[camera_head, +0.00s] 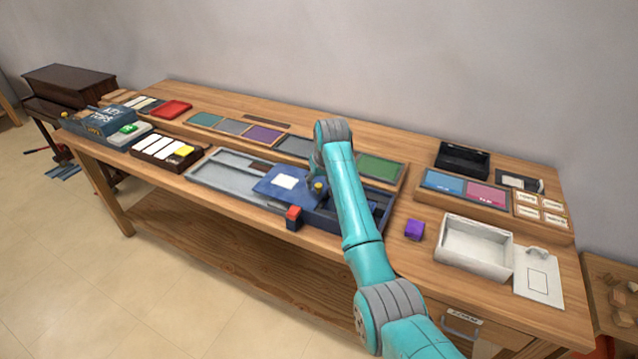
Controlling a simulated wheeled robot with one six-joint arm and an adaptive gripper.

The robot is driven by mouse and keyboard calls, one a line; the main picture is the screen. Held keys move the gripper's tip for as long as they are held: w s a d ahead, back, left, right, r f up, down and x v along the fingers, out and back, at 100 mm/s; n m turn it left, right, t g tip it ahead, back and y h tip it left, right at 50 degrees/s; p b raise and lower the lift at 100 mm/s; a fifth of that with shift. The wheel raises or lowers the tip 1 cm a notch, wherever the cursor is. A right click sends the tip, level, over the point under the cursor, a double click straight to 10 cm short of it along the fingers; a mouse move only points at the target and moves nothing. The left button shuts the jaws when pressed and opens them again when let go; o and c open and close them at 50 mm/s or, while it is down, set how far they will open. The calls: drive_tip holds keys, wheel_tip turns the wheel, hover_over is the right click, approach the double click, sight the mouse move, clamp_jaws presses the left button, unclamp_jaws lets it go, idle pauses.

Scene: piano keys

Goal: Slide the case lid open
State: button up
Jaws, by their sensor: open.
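A long, shallow case (214,173) lies in the middle of the bench, with a grey tray part at left and dark blue parts at right. A blue lid (265,187) with a white label lies across its middle. The grey left part is uncovered, and some of the dark blue right part shows open too. A small yellow knob (319,186) is at the lid's right side. My gripper (312,182) is open, low beside the knob and partly hidden by my teal arm. I cannot tell whether it touches the knob.
A red-topped block (293,214) stands at the case's front edge. A purple cube (414,230) and a white open box (474,246) are to the right. Coloured panels (264,134) line the back. A tray with white and yellow pieces (167,152) sits left of the case.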

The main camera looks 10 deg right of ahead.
drive_tip(key=v, duration=1)
drive_tip(key=shift+s+r, duration=0.2)
drive_tip(key=shift+r, duration=0.05)
drive_tip(key=shift+d, duration=0.1)
